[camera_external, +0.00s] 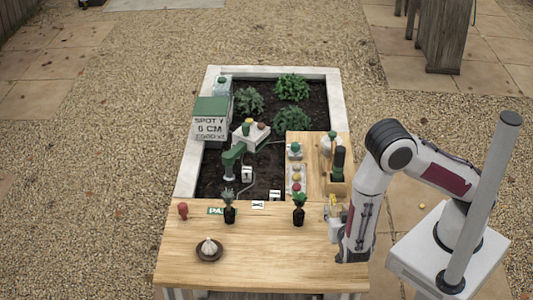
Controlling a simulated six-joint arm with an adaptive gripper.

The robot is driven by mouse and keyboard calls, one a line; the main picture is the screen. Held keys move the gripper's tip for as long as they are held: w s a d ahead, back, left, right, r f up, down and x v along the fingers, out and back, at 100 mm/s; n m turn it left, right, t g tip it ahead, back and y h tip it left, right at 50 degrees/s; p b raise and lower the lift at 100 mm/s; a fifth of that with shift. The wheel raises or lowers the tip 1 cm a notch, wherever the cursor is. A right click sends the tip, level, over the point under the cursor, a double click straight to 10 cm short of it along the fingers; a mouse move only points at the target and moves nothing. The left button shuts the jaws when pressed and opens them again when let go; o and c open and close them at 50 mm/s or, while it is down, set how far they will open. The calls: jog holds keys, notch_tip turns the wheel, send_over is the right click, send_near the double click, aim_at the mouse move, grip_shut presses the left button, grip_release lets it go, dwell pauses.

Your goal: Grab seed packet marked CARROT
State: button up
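No packet with a readable CARROT mark shows in the external view. A small green-and-white label (215,211) starting with "PA" lies at the table's back edge, partly hidden by a potted seedling. Small upright yellowish and pale items (335,208) stand at the table's right side, close to my arm; I cannot tell whether they are packets. My gripper (339,235) is low over the right edge of the wooden table (270,265), small and partly merged with my wrist. Its fingers are not clear, and I cannot tell whether it holds anything.
Two potted seedlings (229,210) (298,212) stand at the table's back edge. A garlic bulb in a dark dish (209,250) is at front left. A wooden side board (309,140) holds bottles and a tray. The table's front middle is clear.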

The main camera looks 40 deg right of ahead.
aim_at(336, 210)
jog(key=shift+x, duration=0.8)
jog(key=shift+f, duration=0.1)
jog(key=shift+f+x, duration=0.25)
jog(key=shift+x, duration=2.2)
grip_shut()
